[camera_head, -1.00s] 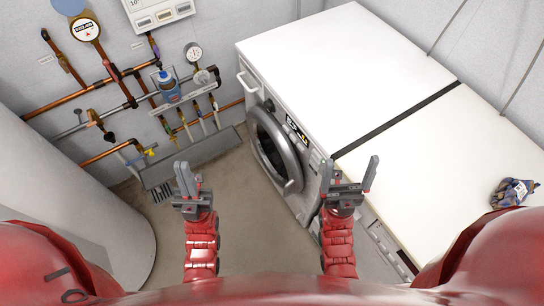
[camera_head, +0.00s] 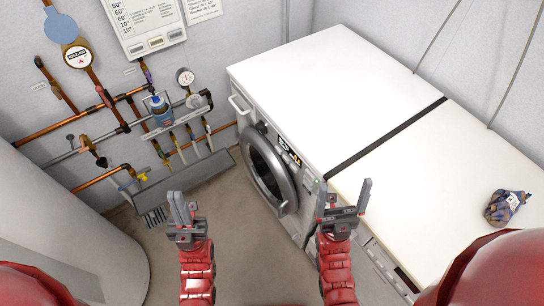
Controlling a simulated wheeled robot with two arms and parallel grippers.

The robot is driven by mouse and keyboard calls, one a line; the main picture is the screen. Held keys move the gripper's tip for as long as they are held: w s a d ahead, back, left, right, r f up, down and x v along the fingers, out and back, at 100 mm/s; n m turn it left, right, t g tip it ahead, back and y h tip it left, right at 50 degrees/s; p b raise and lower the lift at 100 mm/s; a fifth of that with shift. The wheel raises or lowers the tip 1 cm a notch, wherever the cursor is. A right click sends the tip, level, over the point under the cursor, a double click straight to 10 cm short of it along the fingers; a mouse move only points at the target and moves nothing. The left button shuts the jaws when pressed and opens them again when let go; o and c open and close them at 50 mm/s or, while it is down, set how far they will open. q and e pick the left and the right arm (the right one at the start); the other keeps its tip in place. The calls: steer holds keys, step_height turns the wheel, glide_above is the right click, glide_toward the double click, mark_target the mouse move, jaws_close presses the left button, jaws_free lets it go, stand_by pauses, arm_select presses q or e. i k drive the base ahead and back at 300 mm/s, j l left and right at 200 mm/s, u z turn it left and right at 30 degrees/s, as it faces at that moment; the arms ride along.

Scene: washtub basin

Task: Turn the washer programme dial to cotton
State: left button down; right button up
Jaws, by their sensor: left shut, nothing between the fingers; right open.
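The white washer (camera_head: 320,85) stands in the middle of the head view, with its grey round door (camera_head: 268,170) facing front left. Its control panel (camera_head: 290,150) is a narrow strip above the door with a small dark display. I cannot make out the programme dial or its setting. My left gripper (camera_head: 182,208) is shut and empty, in front of and to the left of the door, apart from it. My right gripper (camera_head: 344,190) is open and empty, right of the door. In the picture it overlaps the washer's front right edge; contact is not visible.
A second white machine or counter (camera_head: 460,175) adjoins the washer on the right, with a blue patterned bundle (camera_head: 507,206) on top. Pipes (camera_head: 120,130) and gauges line the left wall above a grey trough (camera_head: 185,185). A large white cylinder (camera_head: 65,235) stands left. Bare floor (camera_head: 240,245) lies between.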

mark_target(261, 127)
steer(key=i+j+u, duration=0.2)
steer(key=u, duration=0.2)
steer(key=i+j+u, duration=0.15)
steer(key=u, duration=0.3)
